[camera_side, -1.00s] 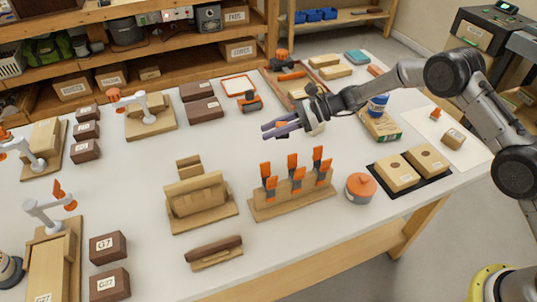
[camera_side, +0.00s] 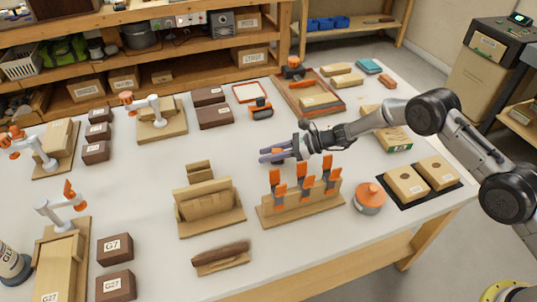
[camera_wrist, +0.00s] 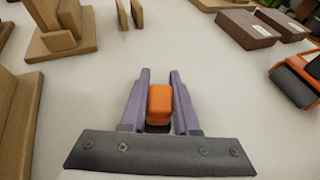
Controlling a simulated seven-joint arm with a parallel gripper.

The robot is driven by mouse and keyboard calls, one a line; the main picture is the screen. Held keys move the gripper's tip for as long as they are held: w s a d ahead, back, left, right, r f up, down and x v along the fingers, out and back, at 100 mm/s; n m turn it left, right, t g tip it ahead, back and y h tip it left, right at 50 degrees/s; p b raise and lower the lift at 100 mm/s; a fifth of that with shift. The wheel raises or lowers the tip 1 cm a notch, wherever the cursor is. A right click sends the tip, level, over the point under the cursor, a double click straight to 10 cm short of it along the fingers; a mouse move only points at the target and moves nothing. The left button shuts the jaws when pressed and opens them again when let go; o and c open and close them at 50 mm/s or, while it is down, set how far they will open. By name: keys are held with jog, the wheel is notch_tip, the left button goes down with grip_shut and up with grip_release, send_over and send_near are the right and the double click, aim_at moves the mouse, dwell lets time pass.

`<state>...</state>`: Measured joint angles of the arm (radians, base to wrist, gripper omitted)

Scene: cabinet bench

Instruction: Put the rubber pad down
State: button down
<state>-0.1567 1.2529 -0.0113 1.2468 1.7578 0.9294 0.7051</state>
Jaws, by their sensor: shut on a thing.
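My gripper (camera_wrist: 160,82) has two purple fingers closed on the sides of a small orange block, which I take to be the rubber pad (camera_wrist: 159,104). The wrist view shows it held between the fingers, near their middle. In the side view my gripper (camera_side: 268,155) is low over the white table, behind the rack of orange clamps. The pad is mostly hidden there by the fingers. I cannot tell whether the pad touches the table.
The clamp rack (camera_side: 298,207) stands just in front of my gripper, with a wooden holder (camera_side: 210,212) to its left. An orange-lidded tin (camera_side: 369,197) is at right. Brown blocks (camera_side: 214,116) and an orange-and-black tool (camera_side: 261,108) lie behind. The table left of my fingers is clear.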

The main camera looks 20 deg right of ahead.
jog(key=shift+f, duration=0.2)
jog(key=c, duration=0.7)
grip_release()
jog(key=shift+o, duration=0.2)
jog(key=shift+r, duration=0.15)
jog(key=v, duration=1.2)
